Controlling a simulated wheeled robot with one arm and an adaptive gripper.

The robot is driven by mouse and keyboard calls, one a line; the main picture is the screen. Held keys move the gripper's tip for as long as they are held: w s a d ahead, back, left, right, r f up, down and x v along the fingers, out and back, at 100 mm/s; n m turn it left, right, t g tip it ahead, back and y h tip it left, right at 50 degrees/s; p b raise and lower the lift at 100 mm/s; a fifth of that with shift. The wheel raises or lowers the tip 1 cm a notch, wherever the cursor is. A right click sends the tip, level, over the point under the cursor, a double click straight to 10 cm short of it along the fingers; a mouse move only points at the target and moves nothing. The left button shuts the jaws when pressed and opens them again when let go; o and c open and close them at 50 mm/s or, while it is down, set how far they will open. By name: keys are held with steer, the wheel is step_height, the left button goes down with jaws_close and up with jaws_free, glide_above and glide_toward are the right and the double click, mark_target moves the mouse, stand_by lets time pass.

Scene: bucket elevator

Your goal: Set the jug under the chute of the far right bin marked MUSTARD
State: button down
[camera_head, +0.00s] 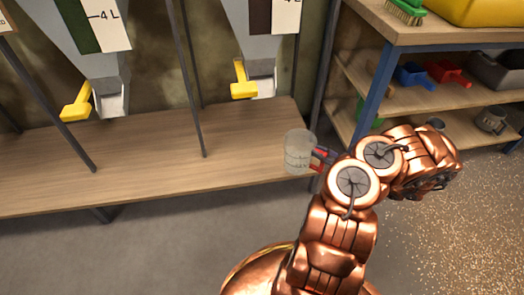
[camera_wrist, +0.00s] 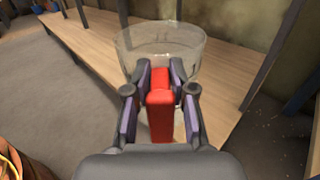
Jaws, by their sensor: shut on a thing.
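The clear jug (camera_head: 299,151) with a red handle is held upright at the front right edge of the wooden shelf (camera_head: 150,160) in the head view. In the wrist view the jug (camera_wrist: 160,45) is ahead of my gripper (camera_wrist: 160,90), whose fingers are shut on the red handle. In the head view my gripper (camera_head: 322,160) is mostly hidden behind my arm. The right chute (camera_head: 261,80), with a yellow lever (camera_head: 242,80), hangs over the back of the shelf, up and left of the jug. No MUSTARD label is readable.
A second chute (camera_head: 110,98) with a yellow lever (camera_head: 77,103) hangs to the left. Thin dark posts (camera_head: 188,80) stand along the shelf. At right, a rack with a blue post (camera_head: 374,95) holds a blue scoop (camera_head: 414,75) and a red scoop (camera_head: 449,74). The shelf under the chutes is bare.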

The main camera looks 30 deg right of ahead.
steer(key=w+a+f+b, duration=0.2)
steer(key=w+a+b, duration=0.1)
steer(key=w, duration=0.4)
steer(key=w+a+f+b, duration=0.3)
steer(key=w+a+b, duration=0.1)
steer(key=w, duration=0.2)
steer(key=shift+w+a+b, duration=0.25)
steer(key=shift+w+b, duration=0.05)
steer(key=shift+w, duration=0.05)
steer(key=shift+f, duration=0.1)
steer(key=c, duration=1)
jaws_free()
